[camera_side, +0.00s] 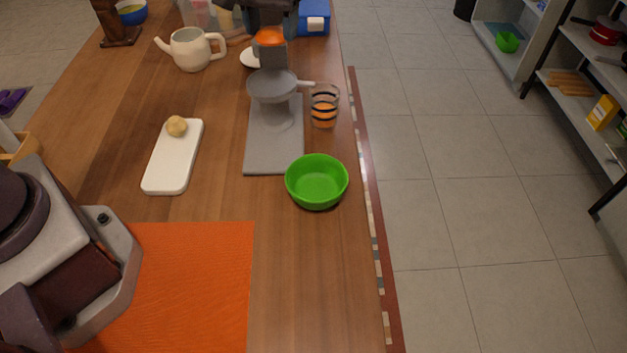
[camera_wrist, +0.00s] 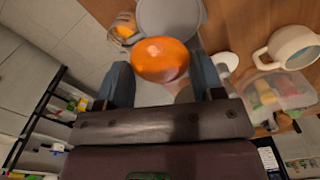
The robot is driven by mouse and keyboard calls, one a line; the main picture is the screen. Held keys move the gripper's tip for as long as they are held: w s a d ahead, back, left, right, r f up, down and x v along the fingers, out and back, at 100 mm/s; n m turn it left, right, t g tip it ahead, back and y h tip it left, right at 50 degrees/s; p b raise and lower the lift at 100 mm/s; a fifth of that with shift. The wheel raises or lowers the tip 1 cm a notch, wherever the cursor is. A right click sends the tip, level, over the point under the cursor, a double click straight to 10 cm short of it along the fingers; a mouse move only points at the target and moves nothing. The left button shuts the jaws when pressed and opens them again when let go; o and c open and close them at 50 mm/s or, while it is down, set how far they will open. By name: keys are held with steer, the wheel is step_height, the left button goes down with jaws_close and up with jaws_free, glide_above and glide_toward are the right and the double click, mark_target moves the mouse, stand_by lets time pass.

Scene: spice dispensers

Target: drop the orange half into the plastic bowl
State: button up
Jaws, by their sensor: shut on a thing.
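My gripper (camera_side: 271,50) is shut on the orange half (camera_side: 270,36), above the far end of the counter behind the grey juicer. In the wrist view the orange half (camera_wrist: 160,58) sits between the two fingers of my gripper (camera_wrist: 162,72), its peel facing the camera. The green plastic bowl (camera_side: 317,190) stands upright on the counter in front of the juicer, near the right edge. It looks empty, and it is outside the wrist view.
A grey juicer (camera_side: 272,130) with a round top stands between my gripper and the bowl. A glass (camera_side: 324,105) with orange contents is beside it. A teapot (camera_side: 190,50), white plate (camera_side: 249,58) and blue box (camera_side: 314,18) are near my gripper. A white board (camera_side: 172,165) lies left.

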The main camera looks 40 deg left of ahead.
steer(key=s+d+f+m, duration=0.15)
steer(key=s+d, duration=0.25)
steer(key=d, duration=0.6)
steer(key=s+d+f, duration=0.3)
steer(key=s+d, duration=0.1)
steer(key=d, duration=0.6)
step_height(320, 180, down, 7)
steer(key=n, duration=0.2)
steer(key=shift+a+r, duration=0.15)
steer(key=shift+a, duration=0.05)
steer(key=shift+w, duration=0.1)
steer(key=o, duration=0.8)
step_height(320, 180, up, 13)
